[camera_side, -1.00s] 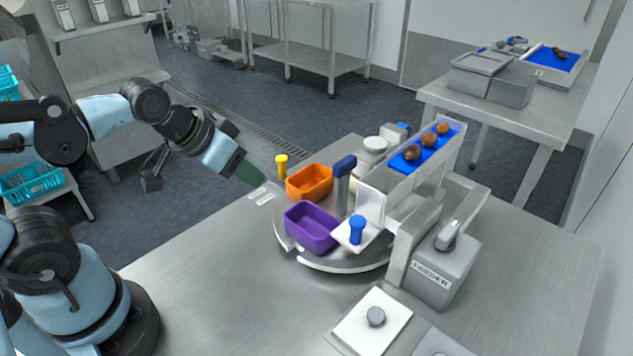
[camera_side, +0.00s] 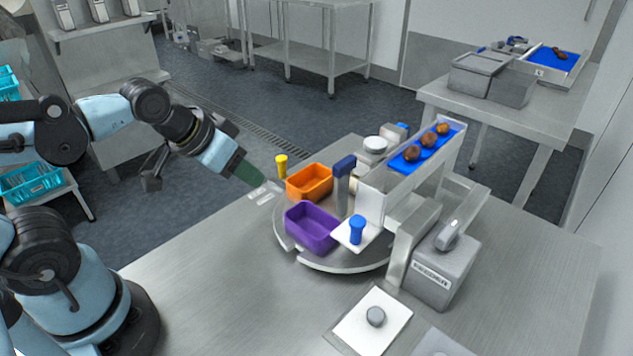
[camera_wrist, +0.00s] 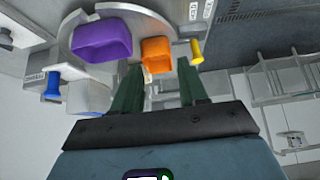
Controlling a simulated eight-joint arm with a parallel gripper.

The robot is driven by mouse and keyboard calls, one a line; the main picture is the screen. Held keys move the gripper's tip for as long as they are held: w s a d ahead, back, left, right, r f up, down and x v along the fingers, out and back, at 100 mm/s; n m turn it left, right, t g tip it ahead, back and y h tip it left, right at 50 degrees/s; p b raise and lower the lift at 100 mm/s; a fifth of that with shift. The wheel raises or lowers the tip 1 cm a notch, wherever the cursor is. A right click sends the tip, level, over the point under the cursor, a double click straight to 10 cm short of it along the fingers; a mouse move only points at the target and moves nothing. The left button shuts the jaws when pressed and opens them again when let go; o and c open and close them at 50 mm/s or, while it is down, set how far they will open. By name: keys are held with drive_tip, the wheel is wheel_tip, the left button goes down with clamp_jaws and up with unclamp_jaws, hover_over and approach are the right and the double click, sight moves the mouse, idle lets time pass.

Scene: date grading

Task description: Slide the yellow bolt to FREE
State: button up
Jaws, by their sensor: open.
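The yellow bolt (camera_side: 281,166) stands upright at the far left rim of the round metal turntable (camera_side: 345,266). In the wrist view the bolt knob (camera_wrist: 197,51) is just beyond and to the right of the right fingertip. My gripper (camera_side: 262,184) is beside the bolt on its left, pointing down towards the table edge. In the wrist view my gripper (camera_wrist: 160,72) shows two dark green fingers spread apart with nothing between them, and no contact with the bolt is clear. A label plate (camera_wrist: 194,10) lies near the bolt; its lettering is too small to read.
An orange bin (camera_side: 309,182) and a purple bin (camera_side: 311,228) sit on the turntable close to the gripper. The table's front left is clear.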

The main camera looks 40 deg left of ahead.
drive_tip(key=shift+o, duration=0.2)
drive_tip(key=r+n+g, duration=0.2)
drive_tip(key=n+g, duration=0.1)
drive_tip(key=g, duration=0.4)
hover_over(281, 158)
wheel_tip(281, 158, down, 12)
drive_tip(key=shift+r, duration=0.1)
idle(0.4)
clamp_jaws()
